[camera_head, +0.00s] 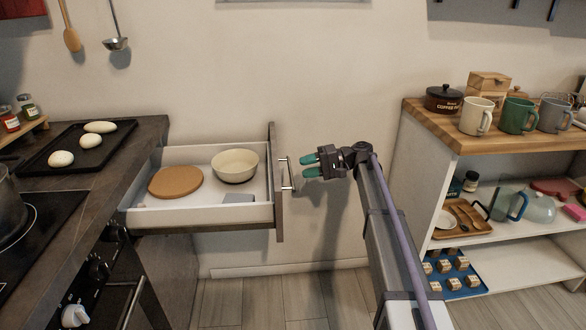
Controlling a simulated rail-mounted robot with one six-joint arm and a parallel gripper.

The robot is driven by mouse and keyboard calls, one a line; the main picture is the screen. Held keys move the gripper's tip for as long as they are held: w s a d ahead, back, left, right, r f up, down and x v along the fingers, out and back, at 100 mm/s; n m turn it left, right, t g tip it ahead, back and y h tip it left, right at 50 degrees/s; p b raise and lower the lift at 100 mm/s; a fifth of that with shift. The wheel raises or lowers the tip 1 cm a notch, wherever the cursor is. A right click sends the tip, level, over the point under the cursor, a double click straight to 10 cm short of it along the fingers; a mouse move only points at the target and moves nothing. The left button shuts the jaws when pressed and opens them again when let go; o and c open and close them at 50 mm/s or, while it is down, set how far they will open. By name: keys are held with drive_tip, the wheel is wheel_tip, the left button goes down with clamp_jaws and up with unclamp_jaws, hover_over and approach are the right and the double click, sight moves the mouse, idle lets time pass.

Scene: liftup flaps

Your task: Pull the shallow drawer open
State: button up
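The shallow drawer (205,222) stands pulled out from the counter at the left of the head view. It holds a round brown board (175,182) and a cream bowl (235,166). Its dark front panel (279,210) carries a metal bar handle (287,174) on the right side. My gripper (308,164) is just right of the handle, with its green-tipped fingers pointing left towards it. The fingers are spread, with a gap between them. They appear empty and apart from the handle.
A dark counter (140,150) with a baking tray (75,160) and a stove is at the left. A shelf unit (415,190) with mugs, jars and trays stands at the right. The floor (275,300) between them is clear.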

drive_tip(key=v, duration=0.5)
drive_tip(key=s+d+f+m+t+h, duration=0.1)
drive_tip(key=s+d+f+h, duration=0.1)
drive_tip(key=s+f+h, duration=0.5)
drive_tip(key=s+d+f+m+h, duration=0.15)
drive_tip(key=s+f, duration=0.25)
drive_tip(key=s, duration=0.6)
drive_tip(key=s+d+f+n+h, duration=0.15)
drive_tip(key=s+h, duration=0.25)
drive_tip(key=s, duration=0.6)
drive_tip(key=s+d+f+h, duration=0.1)
drive_tip(key=s+d+h, duration=0.15)
drive_tip(key=s, duration=0.75)
wheel_tip(320, 180, up, 30)
drive_tip(key=w+p, duration=0.1)
drive_tip(key=p, duration=2.9)
drive_tip(key=shift+w+t+h+p, duration=0.25)
drive_tip(key=shift+t+h+p, duration=0.05)
drive_tip(key=shift+h+p, duration=0.1)
